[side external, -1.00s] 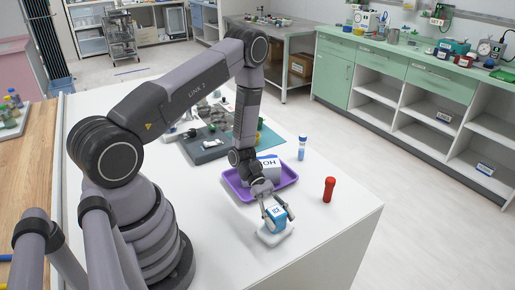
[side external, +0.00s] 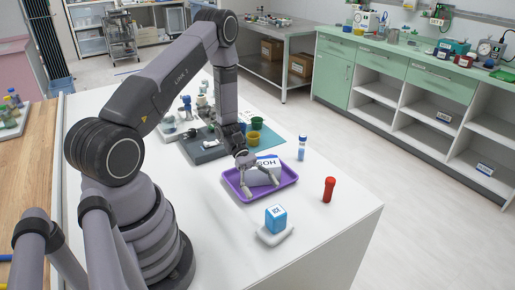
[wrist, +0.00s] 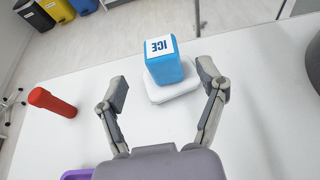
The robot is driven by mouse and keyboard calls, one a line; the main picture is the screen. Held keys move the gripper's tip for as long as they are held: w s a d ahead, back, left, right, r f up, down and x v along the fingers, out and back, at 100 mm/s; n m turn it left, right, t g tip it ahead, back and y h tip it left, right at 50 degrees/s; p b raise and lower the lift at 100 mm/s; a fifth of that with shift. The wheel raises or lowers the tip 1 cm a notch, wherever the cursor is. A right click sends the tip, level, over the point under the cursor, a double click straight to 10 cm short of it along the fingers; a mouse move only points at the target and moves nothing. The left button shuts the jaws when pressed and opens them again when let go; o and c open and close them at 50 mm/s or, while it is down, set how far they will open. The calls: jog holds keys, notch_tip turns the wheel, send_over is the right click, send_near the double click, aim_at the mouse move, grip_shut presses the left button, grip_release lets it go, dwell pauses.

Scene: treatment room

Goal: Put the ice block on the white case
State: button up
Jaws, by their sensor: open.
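The ice block (side external: 276,218) is a blue block with a white "ICE" label on top. It stands upright on the white case (side external: 274,236), a low rounded white slab near the table's front edge. In the wrist view the ice block (wrist: 164,66) rests on the white case (wrist: 172,92), just beyond the fingertips. My gripper (side external: 261,184) is over the purple tray, apart from the block. In the wrist view my gripper (wrist: 163,88) is open, with nothing between its fingers.
A red tube (side external: 328,189) and a blue-capped vial (side external: 301,148) stand to the right. The table's front right corner is clear.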

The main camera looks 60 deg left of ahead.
jog(key=s+r+m+g+y, duration=0.25)
jog(key=r+m+y, duration=0.6)
jog(key=r, duration=1.05)
jog(key=s+r+m+t+y, duration=0.5)
jog(key=s+r+m+t, duration=0.3)
jog(key=s+r, duration=0.4)
jog(key=shift+s+d+r+m, duration=0.3)
jog(key=shift+s+r+m, duration=0.15)
jog(key=shift+m, duration=0.3)
